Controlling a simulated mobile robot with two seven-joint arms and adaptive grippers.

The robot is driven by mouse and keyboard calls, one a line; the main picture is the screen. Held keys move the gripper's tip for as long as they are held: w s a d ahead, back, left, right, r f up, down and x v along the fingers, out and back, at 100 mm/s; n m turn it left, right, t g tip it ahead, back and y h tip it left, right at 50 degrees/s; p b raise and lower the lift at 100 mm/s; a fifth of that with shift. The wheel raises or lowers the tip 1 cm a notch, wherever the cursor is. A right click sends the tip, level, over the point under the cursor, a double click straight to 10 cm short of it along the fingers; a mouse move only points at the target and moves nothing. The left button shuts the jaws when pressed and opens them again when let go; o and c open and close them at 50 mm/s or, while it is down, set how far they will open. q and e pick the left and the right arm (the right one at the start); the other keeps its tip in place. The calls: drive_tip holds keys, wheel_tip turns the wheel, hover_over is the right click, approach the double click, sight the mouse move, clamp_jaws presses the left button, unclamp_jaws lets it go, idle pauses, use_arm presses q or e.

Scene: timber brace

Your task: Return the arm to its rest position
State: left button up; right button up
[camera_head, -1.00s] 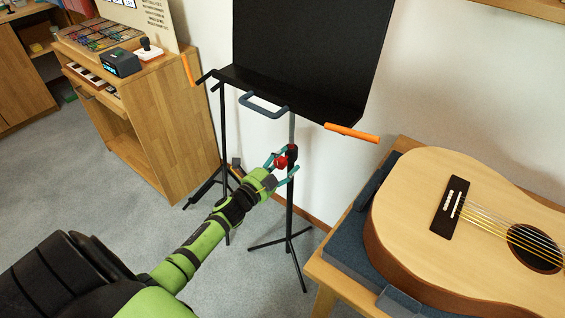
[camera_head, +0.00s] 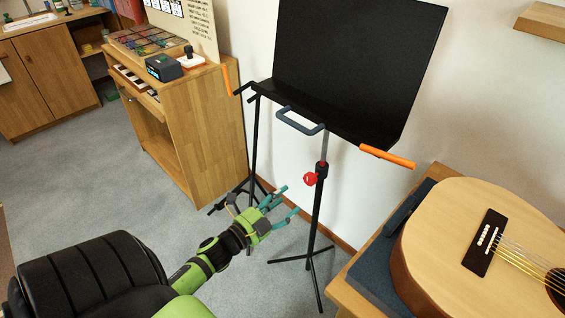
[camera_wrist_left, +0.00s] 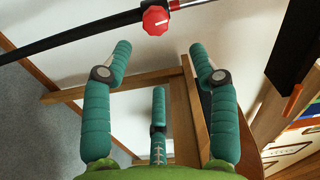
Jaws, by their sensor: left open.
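My left gripper (camera_head: 284,206) is open and empty, with teal fingers on a green arm, in front of the black music stand (camera_head: 348,68). It sits lower and to the left of the stand's red knob (camera_head: 310,179), apart from it. In the left wrist view the open fingers (camera_wrist_left: 164,62) show with nothing between them, and the red knob (camera_wrist_left: 156,20) on the pole lies beyond their tips. My right gripper is not in view.
A guitar (camera_head: 480,240) lies on a blue-grey pad on a wooden table at the right. A wooden cabinet (camera_head: 205,130) stands behind at the left. Orange-gripped handles (camera_head: 388,156) stick out from the stand. Grey floor (camera_head: 120,190) is clear at the left.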

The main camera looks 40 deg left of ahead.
use_arm(q)
drive_tip(key=shift+f, duration=0.1)
idle(0.4)
drive_tip(key=s+d+f+n+g+y+p, duration=0.1)
drive_tip(key=s+f+n+g+p, duration=0.3)
drive_tip(key=f, duration=0.6)
drive_tip(key=s+d+f+n+g+y+p, duration=0.2)
drive_tip(key=s+f+n+g+p, duration=0.15)
drive_tip(key=s+f, duration=0.4)
drive_tip(key=s+d+f+n+g+p, duration=0.1)
drive_tip(key=s+d+f+n+g, duration=0.1)
drive_tip(key=s, duration=0.6)
drive_tip(key=s+d+f+n+g+h+p, duration=0.1)
drive_tip(key=s+d+f+g, duration=0.3)
drive_tip(key=s, duration=0.5)
drive_tip(key=s+d+f+n+g+p, duration=0.3)
drive_tip(key=s+f, duration=0.3)
drive_tip(key=s, duration=0.3)
drive_tip(key=shift+d+f, duration=0.2)
drive_tip(key=shift+d, duration=0.4)
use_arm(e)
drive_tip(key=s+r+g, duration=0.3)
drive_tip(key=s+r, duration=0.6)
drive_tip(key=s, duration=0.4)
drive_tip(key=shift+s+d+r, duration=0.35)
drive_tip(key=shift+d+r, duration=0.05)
